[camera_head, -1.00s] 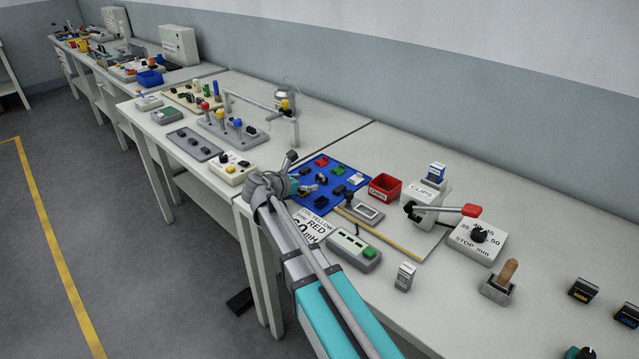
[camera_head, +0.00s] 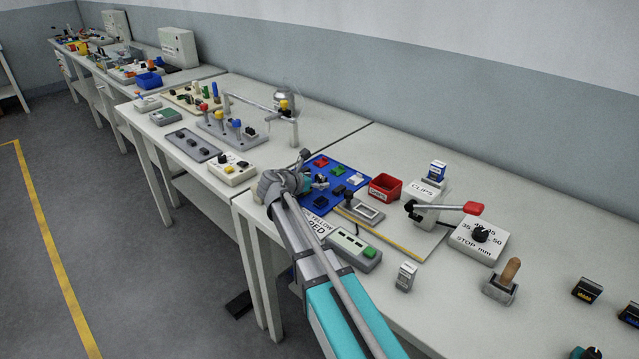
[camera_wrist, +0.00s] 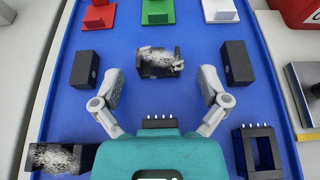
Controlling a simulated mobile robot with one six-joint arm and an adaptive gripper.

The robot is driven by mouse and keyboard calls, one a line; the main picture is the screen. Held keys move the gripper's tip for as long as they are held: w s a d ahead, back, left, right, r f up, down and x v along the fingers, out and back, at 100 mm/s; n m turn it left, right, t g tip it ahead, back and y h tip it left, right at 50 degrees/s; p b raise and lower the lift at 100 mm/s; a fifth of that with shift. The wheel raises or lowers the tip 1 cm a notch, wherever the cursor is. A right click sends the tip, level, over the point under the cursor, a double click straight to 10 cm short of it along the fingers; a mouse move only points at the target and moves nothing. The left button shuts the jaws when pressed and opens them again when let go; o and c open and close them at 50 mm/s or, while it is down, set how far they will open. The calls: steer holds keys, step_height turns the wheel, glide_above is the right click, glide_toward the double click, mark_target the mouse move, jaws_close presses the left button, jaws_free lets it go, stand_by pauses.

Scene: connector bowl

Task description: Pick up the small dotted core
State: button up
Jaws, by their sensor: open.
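My gripper (camera_wrist: 160,84) is open and empty above the blue mat (camera_wrist: 66,110). Just beyond its fingertips, centred between them, lies a black piece with a mottled silvery patch (camera_wrist: 160,62). A small black block (camera_wrist: 86,68) lies left of the left finger, and another black block (camera_wrist: 237,62) lies right of the right finger. Each shows a faint pale mark on its inner side. Which one is the dotted core I cannot tell. In the head view my gripper (camera_head: 306,183) is over the near left part of the mat and hides some of its pieces.
Red (camera_wrist: 99,14), green (camera_wrist: 158,12) and white (camera_wrist: 220,10) pieces stand along the mat's far side. A red bin (camera_head: 385,187) stands right of the mat.

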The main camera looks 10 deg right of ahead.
stand_by(0.5)
steer(key=c, duration=1.2)
steer(key=shift+r, duration=0.1)
step_height(320, 180, up, 3)
steer(key=p, duration=0.2)
steer(key=shift+f+p, duration=0.2)
steer(key=shift+p, duration=0.2)
steer(key=shift+s+a+r+p, duration=0.3)
steer(key=shift+s+r+p, duration=1.4)
steer(key=shift+s, duration=0.6)
steer(key=shift+s+a+r+p, duration=0.35)
steer(key=shift+s+r+p, duration=1.4)
steer(key=shift+s, duration=0.6)
steer(key=shift+s+a+r+p, duration=0.3)
steer(key=shift+s+r+p, duration=1.4)
steer(key=shift+s, duration=0.6)
